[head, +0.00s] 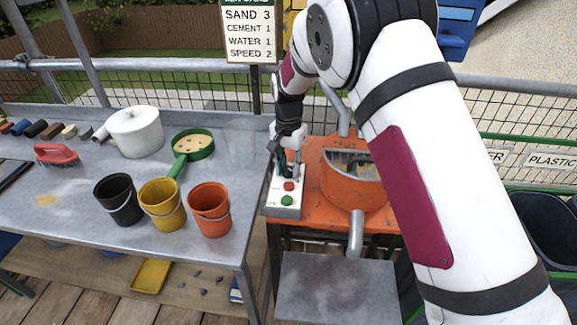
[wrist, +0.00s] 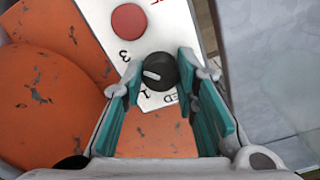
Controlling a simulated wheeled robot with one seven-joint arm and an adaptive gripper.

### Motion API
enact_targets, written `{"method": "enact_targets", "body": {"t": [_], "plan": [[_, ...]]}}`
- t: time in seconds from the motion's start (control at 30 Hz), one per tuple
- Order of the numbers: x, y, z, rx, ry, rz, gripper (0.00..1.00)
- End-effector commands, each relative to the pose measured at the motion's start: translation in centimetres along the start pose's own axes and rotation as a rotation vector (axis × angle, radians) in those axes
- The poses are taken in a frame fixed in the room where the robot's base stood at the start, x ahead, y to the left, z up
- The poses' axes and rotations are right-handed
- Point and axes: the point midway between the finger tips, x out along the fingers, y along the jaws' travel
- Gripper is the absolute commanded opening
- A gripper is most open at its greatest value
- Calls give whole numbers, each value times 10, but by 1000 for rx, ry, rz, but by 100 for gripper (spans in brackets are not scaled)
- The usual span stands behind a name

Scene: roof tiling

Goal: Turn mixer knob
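The mixer knob (wrist: 163,66) is round and black with a white pointer mark, on a white control panel (wrist: 160,20). In the wrist view the pointer is toward the left, near the printed 1 and 3. My gripper (wrist: 159,80) is open, its teal-padded fingertips on either side of the knob with small gaps visible. I cannot tell exactly how deep the tips sit around it. In the head view my gripper (head: 287,158) is over the back of the control box (head: 285,212) and hides the knob. The orange mixer (head: 350,190) stands right of the box.
A red button (wrist: 129,21) is on the panel near the knob; a green button (head: 287,200) is in front of it. A sign (head: 249,32) reads SAND 3, CEMENT 1, WATER 1, SPEED 2. Buckets (head: 210,208) and a clear container (head: 240,145) stand left on the grey table (head: 60,225).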

Motion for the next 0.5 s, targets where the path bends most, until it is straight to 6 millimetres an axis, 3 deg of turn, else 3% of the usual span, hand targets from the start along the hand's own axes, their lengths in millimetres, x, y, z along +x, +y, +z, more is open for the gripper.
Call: {"method": "enact_targets", "body": {"t": [0.27, 0.5], "plan": [[0, 0, 0, -25, 0, -1, 0], [1, -1, 0, -146, 0, -2, 0]]}}
